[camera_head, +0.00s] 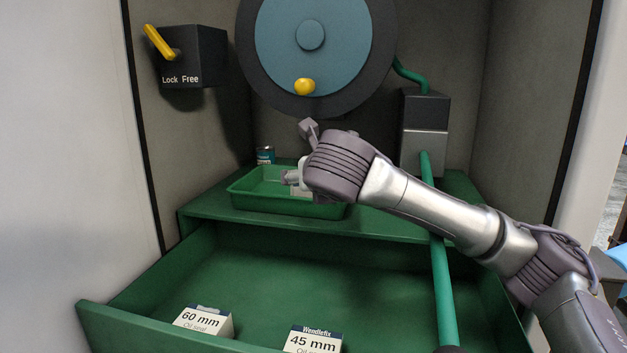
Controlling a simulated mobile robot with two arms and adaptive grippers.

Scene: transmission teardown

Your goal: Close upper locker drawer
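A green drawer (262,267) is pulled out toward me at the bottom of the locker. It is the only drawer in view, so I cannot tell its level. Its front panel (120,327) runs from the lower left out of the picture. A 60 mm oil seal box (205,322) and a 45 mm oil seal box (313,341) stand in it. My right arm comes in from the right above the drawer. My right gripper (291,178) is over the green tray behind the drawer, mostly hidden by my wrist. Its fingers do not show clearly. My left gripper is out of view.
The green tray (240,197) sits on a green shelf (196,214), with a small can (265,155) behind it. A teal bar (440,285) slants down across the drawer's right side. A large blue disc (345,35) and a lock box with yellow lever (190,55) are above.

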